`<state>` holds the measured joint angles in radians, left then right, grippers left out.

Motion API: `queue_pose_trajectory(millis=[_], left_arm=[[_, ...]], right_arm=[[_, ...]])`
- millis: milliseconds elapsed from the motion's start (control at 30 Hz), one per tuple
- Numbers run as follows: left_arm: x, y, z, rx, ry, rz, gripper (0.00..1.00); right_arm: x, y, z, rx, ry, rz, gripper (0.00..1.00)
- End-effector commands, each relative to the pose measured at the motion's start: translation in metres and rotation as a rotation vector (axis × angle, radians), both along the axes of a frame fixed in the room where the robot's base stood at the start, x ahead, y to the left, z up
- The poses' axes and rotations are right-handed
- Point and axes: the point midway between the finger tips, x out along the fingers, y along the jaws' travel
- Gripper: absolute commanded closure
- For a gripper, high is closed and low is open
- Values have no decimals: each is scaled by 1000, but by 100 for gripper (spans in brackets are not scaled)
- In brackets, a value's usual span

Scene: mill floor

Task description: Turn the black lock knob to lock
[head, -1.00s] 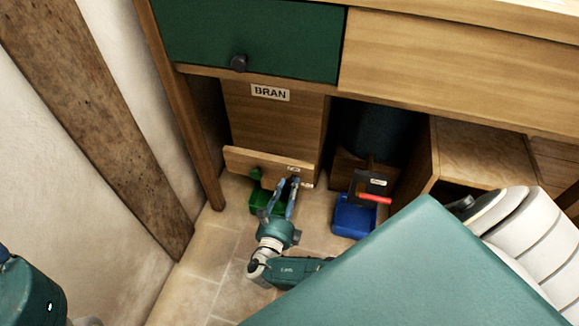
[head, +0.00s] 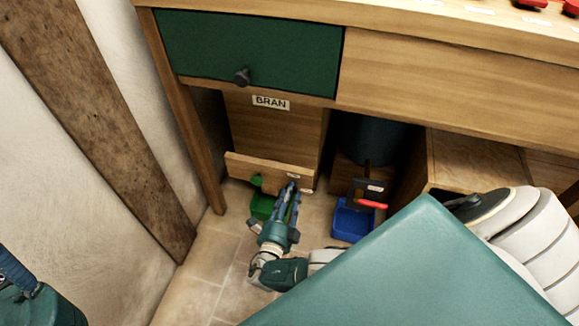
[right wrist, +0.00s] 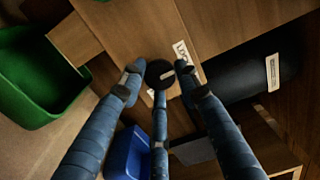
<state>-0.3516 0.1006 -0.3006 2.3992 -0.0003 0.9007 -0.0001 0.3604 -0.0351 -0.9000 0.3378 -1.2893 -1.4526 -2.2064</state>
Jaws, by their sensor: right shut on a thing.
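The black lock knob (right wrist: 159,74) sits on the wooden front of the bran bin, beside a white label (right wrist: 183,57). In the right wrist view it is between the blue fingertips of my right gripper (right wrist: 160,85), which are closed around it. In the head view my right gripper (head: 291,188) reaches up to the bin's lower board (head: 250,168), and its fingers largely hide the knob. The label's wording and the knob's exact angle are unclear. Part of my left gripper (head: 15,270) shows at the lower left edge, its fingertips not clear, away from the bin.
A green drawer (head: 250,50) is above. A wooden leg (head: 190,140) stands left.

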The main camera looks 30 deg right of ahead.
Motion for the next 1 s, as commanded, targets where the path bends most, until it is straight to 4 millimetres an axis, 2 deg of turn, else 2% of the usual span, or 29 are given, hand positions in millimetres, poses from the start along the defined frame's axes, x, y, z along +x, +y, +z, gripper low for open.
queue_pose_trajectory(millis=[33, 433, 467, 533, 567, 1000], left_arm=[[0, 0, 0, 0, 0, 0, 60], [0, 0, 0, 0, 0, 0, 60], [0, 0, 0, 0, 0, 0, 60], [0, 0, 0, 0, 0, 0, 60], [0, 0, 0, 0, 0, 0, 60], [-1, 1, 2, -2, -6, 2, 60]], right_arm=[[-5, -5, -2, -8, 13, -12, 94], [-6, -6, -3, -13, 17, -14, 94], [-6, -6, -3, -13, 17, -14, 66], [-6, -6, -3, -13, 17, -14, 52], [-5, -6, -2, -12, 16, -13, 49], [-1, -2, 2, -6, 9, -5, 49]])
